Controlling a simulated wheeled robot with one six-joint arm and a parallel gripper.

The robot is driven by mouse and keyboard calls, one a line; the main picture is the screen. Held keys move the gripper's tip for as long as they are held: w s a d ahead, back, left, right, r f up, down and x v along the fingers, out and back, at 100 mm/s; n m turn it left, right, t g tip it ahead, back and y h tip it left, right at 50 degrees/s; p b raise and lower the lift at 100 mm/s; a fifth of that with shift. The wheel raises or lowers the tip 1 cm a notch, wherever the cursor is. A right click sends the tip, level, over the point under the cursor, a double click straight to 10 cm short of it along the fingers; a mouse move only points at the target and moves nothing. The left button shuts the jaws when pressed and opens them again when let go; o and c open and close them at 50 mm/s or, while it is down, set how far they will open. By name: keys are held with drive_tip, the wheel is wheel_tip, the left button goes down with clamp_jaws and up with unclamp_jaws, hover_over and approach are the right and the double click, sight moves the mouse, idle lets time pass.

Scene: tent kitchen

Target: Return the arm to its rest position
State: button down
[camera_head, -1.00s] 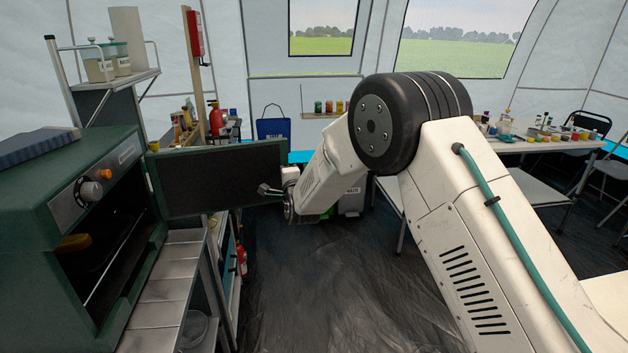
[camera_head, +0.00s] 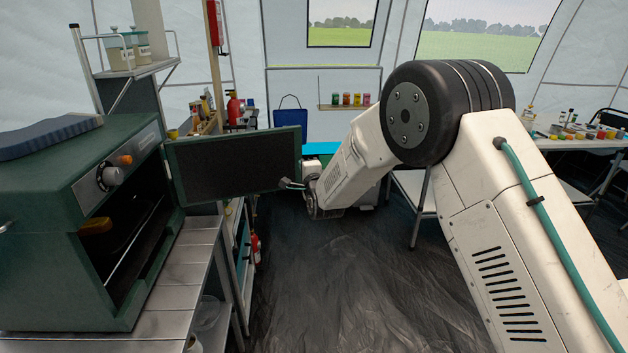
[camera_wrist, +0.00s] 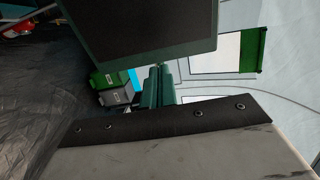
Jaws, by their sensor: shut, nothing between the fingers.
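My arm stretches from the lower right of the head view up to a black joint and down to the left. My gripper (camera_head: 287,184) is at its end, small in this view, by the outer lower edge of the open oven door (camera_head: 235,163). Contact with the door cannot be told. In the wrist view my gripper (camera_wrist: 158,72) shows two green fingers close together with nothing between them. The dark door panel (camera_wrist: 140,25) is just beyond the fingertips there.
The green oven (camera_head: 85,290) stands open on a metal counter (camera_head: 170,290) at left. A white table (camera_head: 575,143) with small jars is at right. A shelf (camera_head: 345,107) with jars hangs on the back wall. The dark floor (camera_head: 310,290) between is clear.

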drive_tip(key=v, duration=1)
drive_tip(key=s+d+f+n+g+h, duration=0.1)
drive_tip(key=s+f+n+g, duration=0.3)
drive_tip(key=f, duration=0.4)
drive_tip(key=s+d+f+n+g+h, duration=0.1)
drive_tip(key=s+d+n+g+h, duration=0.1)
drive_tip(key=s+d+n+g, duration=0.25)
drive_tip(key=s+d+r+n+g+h, duration=0.1)
drive_tip(key=s+d+r, duration=0.5)
drive_tip(key=s, duration=0.7)
drive_tip(key=s+d+r+n+g+h, duration=0.1)
drive_tip(key=s+d+r+n+g, duration=0.1)
drive_tip(key=s+d+r, duration=0.5)
drive_tip(key=s+d+r+n+g+h, duration=0.1)
drive_tip(key=s+d+r+g, duration=0.3)
drive_tip(key=s+d, duration=0.9)
drive_tip(key=s+r+n, duration=0.1)
drive_tip(key=s+r, duration=0.2)
drive_tip(key=s, duration=0.4)
drive_tip(key=shift+r, duration=0.25)
drive_tip(key=shift+s+a+n, duration=0.1)
drive_tip(key=shift+n, duration=0.15)
